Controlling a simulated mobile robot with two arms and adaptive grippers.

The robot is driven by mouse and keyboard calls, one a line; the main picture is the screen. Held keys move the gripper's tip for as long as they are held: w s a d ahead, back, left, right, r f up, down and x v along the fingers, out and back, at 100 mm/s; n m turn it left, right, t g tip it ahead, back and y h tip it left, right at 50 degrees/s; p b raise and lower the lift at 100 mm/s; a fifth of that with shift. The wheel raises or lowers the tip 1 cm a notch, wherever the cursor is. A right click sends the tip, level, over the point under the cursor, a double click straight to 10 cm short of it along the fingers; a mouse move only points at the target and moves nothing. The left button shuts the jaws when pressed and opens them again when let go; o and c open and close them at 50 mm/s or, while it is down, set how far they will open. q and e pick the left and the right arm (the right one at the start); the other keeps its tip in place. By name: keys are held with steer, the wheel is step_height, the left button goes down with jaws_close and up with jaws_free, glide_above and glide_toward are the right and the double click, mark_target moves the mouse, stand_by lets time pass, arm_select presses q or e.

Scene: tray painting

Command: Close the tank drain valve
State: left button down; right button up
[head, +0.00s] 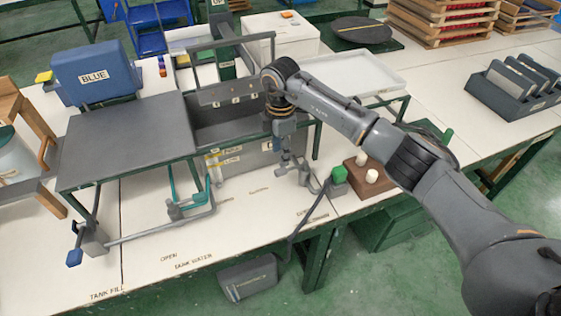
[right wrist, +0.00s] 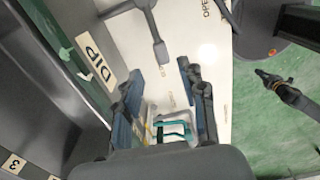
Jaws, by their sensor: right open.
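My right gripper (head: 290,172) points down just in front of the grey tank (head: 262,160). My left gripper is not in view.
A blue-handled valve (head: 75,257) is by the "TANK FILL" label. Teal and grey pipework (head: 190,205) lies left of the gripper. A wooden block with white knobs (head: 368,178) and a green-topped part (head: 339,174) stand right. The front tabletop is mostly clear.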

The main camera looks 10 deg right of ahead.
mark_target(280, 169)
step_height(280, 169, up, 6)
steer(key=shift+f, duration=0.1)
stand_by(0.5)
